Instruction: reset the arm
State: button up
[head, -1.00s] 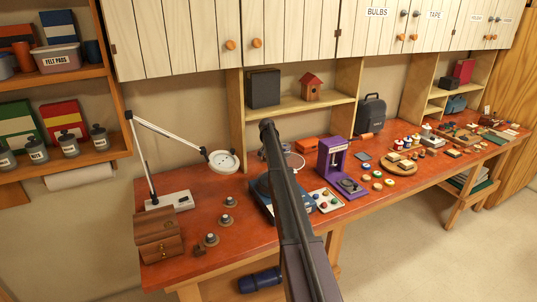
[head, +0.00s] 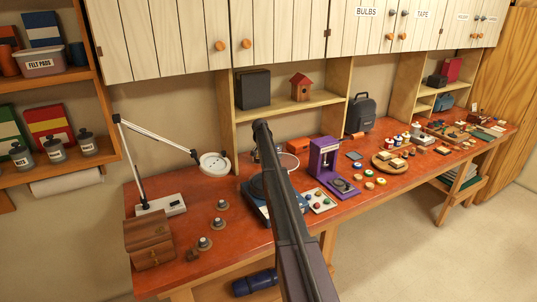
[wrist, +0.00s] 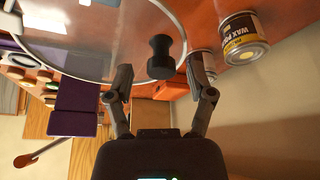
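My arm (head: 285,215) reaches up over the red-brown workbench (head: 190,190) in the head view. It hides most of my gripper there. In the wrist view my gripper (wrist: 158,80) has its two fingers spread wide apart, with nothing held between them. A black knob (wrist: 161,57) shows beyond the gap between the fingertips, in front of a large clear round pane with a thin rim. I cannot tell how far the knob is from the fingers.
A wax tin (wrist: 243,40) stands close by, with another partly hidden behind a finger. A purple press (head: 324,160), a tray of coloured buttons (head: 319,201) and a white lamp (head: 213,164) stand on the bench. A shelf (head: 290,108) and cabinets (head: 300,35) hang above.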

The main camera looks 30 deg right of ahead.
dwell(0.3)
jog(key=shift+s+a, duration=0.25)
jog(key=shift+a, duration=0.05)
jog(key=s+a+f+n+y, duration=0.2)
jog(key=s+a+n, duration=0.4)
jog(key=s+a, duration=1.7)
jog(key=s+a+n, duration=0.2)
jog(key=s+a, duration=0.3)
jog(key=s, duration=0.5)
jog(key=s+a+n+g+y+b, duration=0.1)
jog(key=s+a, duration=0.4)
jog(key=s, duration=0.5)
jog(key=s+a+f+n+g+y, duration=0.1)
jog(key=s+a+n, duration=0.2)
jog(key=s, duration=0.7)
jog(key=shift+s+a+b, duration=0.2)
jog(key=shift+a+b, duration=0.2)
jog(key=shift+a, duration=0.5)
